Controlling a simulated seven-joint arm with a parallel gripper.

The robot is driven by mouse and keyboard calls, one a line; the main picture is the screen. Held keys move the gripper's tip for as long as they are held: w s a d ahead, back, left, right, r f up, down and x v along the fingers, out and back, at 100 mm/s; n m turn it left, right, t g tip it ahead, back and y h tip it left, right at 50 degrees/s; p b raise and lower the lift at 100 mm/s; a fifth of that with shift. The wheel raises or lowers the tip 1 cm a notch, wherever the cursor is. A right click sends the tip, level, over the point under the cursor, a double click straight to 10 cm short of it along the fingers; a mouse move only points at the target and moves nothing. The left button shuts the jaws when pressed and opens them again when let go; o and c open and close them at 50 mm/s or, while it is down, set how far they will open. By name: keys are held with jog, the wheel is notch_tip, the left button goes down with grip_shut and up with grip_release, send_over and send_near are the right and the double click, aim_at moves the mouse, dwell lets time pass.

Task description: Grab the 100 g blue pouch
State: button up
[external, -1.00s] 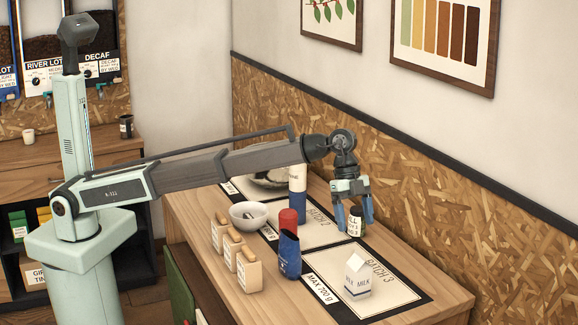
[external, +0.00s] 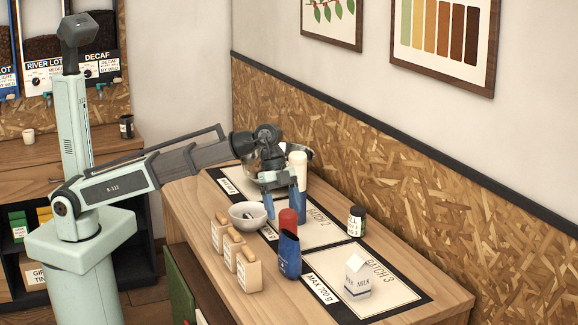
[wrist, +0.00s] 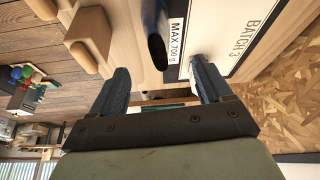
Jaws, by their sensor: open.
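A blue item (external: 289,258) with a slanted dark top stands upright beside the MAX 700 g label. It may be the blue pouch; I can read no 100 g mark on it. In the wrist view a dark blue thing (wrist: 156,30), probably the same one, shows at the top between and beyond the fingers. My gripper (external: 285,212) is open and empty, its fingers pointing down over the middle of the counter. The open fingers (wrist: 160,88) also show in the wrist view.
Three tan labelled blocks or bags (external: 235,248) stand left of the blue item. A white bowl (external: 248,222), a tall white-topped container (external: 298,161), a dark jar (external: 356,222) and a milk carton (external: 357,280) stand around. The Batch 3 panel (external: 385,290) is mostly clear.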

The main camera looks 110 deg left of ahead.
aim_at(291, 243)
jog(key=shift+x, duration=5.75)
jog(key=shift+d, duration=0.15)
jog(key=shift+c, duration=0.4)
jog(key=shift+r, duration=0.1)
jog(key=c, duration=1.3)
jog(key=shift+r, duration=0.1)
